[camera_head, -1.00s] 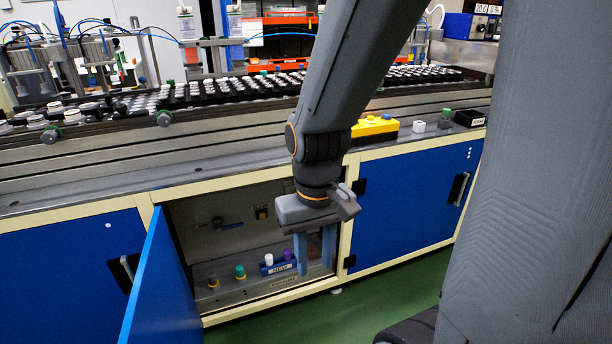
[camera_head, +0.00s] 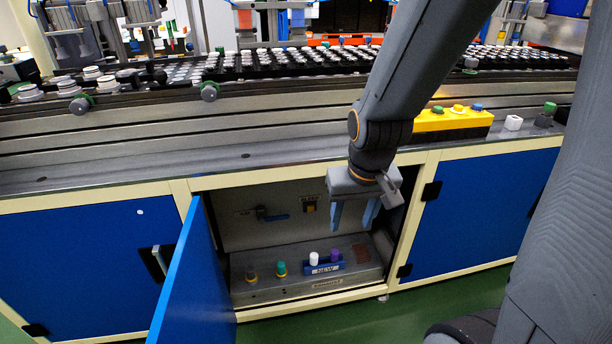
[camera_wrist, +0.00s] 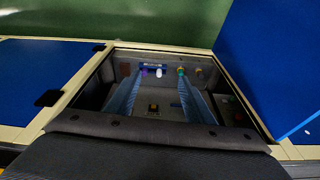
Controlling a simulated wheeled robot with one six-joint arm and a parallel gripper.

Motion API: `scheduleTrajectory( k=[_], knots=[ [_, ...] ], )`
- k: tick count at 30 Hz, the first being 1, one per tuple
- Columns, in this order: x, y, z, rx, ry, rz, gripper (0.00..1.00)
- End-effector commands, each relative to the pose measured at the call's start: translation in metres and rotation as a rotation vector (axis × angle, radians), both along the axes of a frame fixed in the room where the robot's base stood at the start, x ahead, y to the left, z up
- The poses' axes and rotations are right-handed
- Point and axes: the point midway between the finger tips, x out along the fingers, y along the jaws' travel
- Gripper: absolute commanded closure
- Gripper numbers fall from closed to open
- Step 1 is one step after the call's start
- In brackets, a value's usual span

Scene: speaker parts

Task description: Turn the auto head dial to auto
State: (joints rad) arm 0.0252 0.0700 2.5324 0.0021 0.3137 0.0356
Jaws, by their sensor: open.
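My gripper (camera_head: 352,228) is open and empty, pointing down at the upper right of the open cabinet's mouth. In the wrist view its two blue fingers (camera_wrist: 161,75) stand apart over the cabinet interior. On the panel inside the cabinet (camera_head: 300,284) are a grey-and-orange knob (camera_head: 251,275), a green knob (camera_head: 281,268), a white knob (camera_head: 314,258) and a purple knob (camera_head: 334,254). The white and purple ones stand on a blue block marked NEW (camera_head: 322,269). I cannot tell which part is the auto head dial. A small yellow switch (camera_head: 310,204) is on the back wall.
The blue cabinet door (camera_head: 190,285) hangs open at the left. A closed blue door (camera_head: 480,215) is at the right. A yellow button box (camera_head: 450,122) stands on the counter above, before trays of parts.

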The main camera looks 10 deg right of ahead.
Motion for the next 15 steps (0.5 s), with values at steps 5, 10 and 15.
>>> scheduleTrajectory(
  k=[5,10,15],
  knots=[
    [0.087,-0.005,-0.068,0.000,-0.225,-0.028,0.52],
    [0.164,-0.003,-0.109,0.009,-0.461,-0.046,0.52],
    [0.234,0.001,-0.135,0.030,-0.727,-0.061,0.52]
  ],
)
